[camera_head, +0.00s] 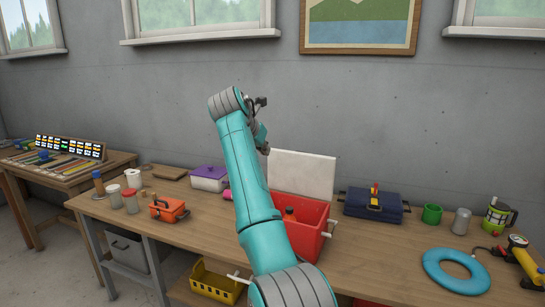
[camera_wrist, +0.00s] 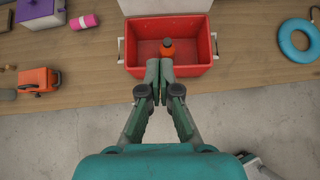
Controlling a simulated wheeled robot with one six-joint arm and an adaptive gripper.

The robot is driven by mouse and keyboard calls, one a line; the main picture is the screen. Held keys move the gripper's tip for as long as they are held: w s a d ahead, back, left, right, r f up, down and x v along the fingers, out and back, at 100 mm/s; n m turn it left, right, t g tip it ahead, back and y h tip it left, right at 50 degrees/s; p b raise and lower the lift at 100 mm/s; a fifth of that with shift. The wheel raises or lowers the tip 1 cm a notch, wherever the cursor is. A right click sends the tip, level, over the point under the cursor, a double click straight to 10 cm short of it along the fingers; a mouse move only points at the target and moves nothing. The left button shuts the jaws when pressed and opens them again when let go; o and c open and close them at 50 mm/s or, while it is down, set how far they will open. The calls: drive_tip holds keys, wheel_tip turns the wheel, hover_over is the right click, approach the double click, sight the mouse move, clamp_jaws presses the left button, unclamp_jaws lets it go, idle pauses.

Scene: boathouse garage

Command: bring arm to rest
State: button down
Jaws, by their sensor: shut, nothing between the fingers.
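My arm is teal with grey joints and rises over the front of the workbench in the head view. My gripper (camera_wrist: 160,72) shows in the wrist view with its two fingertips together and nothing between them. In the head view it is mostly hidden behind the arm, near the upper joint. In the wrist view the fingertips overlap the near edge of an open red cooler (camera_wrist: 192,55), and they appear to be above it. An orange bottle (camera_wrist: 167,47) is inside the cooler. The cooler (camera_head: 312,240) also shows in the head view, partly behind my arm, its white lid raised.
A yellow crate (camera_head: 215,282) sits below. A side table (camera_head: 55,172) stands left.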

drive_tip(key=s+d+f+m+t+y, duration=0.1)
drive_tip(key=s+d+f+m, duration=0.15)
drive_tip(key=f, duration=1.45)
drive_tip(key=s+d+f+m+y, duration=0.1)
drive_tip(key=d+f+m, duration=0.2)
drive_tip(key=f, duration=1.3)
drive_tip(key=s+d+f+m+t+y, duration=0.1)
drive_tip(key=s+d+f+m, duration=0.25)
drive_tip(key=s+f, duration=0.7)
drive_tip(key=s+d+f+m, duration=0.3)
drive_tip(key=s+d+f, duration=0.1)
drive_tip(key=s+f, duration=0.65)
drive_tip(key=s+d+f+m+t+y, duration=0.1)
drive_tip(key=s+d+m, duration=0.15)
drive_tip(key=s, duration=0.75)
drive_tip(key=s+d+f+m, duration=0.15)
drive_tip(key=s+m, duration=0.25)
drive_tip(key=s, duration=0.6)
drive_tip(key=s+d+m+t+y, duration=0.1)
drive_tip(key=s+d+m, duration=0.15)
drive_tip(key=s, duration=0.75)
drive_tip(key=s+d+r+m+t+h, duration=0.1)
drive_tip(key=s+r+m, duration=0.9)
drive_tip(key=s+r, duration=0.8)
drive_tip(key=shift+s+d+r+t, duration=0.2)
drive_tip(key=shift+s+d+t, duration=0.2)
drive_tip(key=shift+s, duration=0.75)
